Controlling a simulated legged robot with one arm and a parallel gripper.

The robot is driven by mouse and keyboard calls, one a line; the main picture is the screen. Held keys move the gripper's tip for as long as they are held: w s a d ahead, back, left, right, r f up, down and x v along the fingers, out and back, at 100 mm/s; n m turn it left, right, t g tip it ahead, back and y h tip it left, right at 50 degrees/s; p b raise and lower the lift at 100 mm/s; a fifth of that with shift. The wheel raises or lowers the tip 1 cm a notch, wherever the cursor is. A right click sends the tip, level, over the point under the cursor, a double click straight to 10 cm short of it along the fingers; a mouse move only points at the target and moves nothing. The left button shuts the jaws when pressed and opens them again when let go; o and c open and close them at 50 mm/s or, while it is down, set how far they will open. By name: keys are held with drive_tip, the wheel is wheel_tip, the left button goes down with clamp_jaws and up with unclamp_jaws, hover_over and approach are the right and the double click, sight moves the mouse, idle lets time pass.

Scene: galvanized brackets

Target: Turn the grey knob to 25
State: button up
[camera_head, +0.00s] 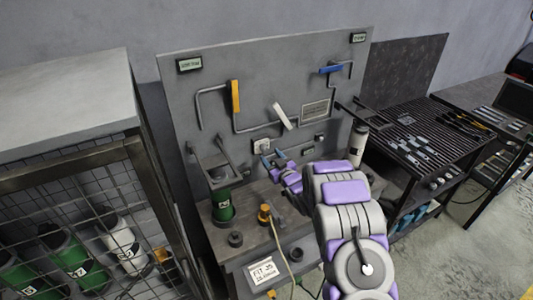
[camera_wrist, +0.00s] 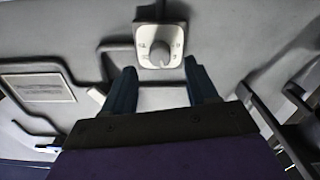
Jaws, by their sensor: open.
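The grey knob (camera_wrist: 160,54) sits on a light square dial plate (camera_wrist: 146,33) on the panel, at the top middle of the wrist view. The marks around it are too small to read. In the head view the dial plate (camera_head: 261,144) shows small, low on the grey panel (camera_head: 290,75). My gripper (camera_wrist: 159,68) is open and empty, its two blue fingers apart, one to each side below the knob in the picture. In the head view my gripper (camera_head: 272,158) is just in front of the panel, close to the dial; contact with the knob does not show.
Yellow (camera_head: 235,96), white (camera_head: 282,116) and blue (camera_head: 330,69) handles on pipes stick out from the panel. A green-and-black canister (camera_head: 222,205) stands on the bench at left. A wire cage (camera_head: 75,190) is further left, a slatted rack (camera_head: 420,135) right.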

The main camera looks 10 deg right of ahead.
sight(266, 151)
drive_tip(key=shift+x, duration=2.35)
drive_tip(key=shift+c, duration=0.5)
drive_tip(key=c, duration=0.9)
drive_tip(key=shift+c, duration=0.2)
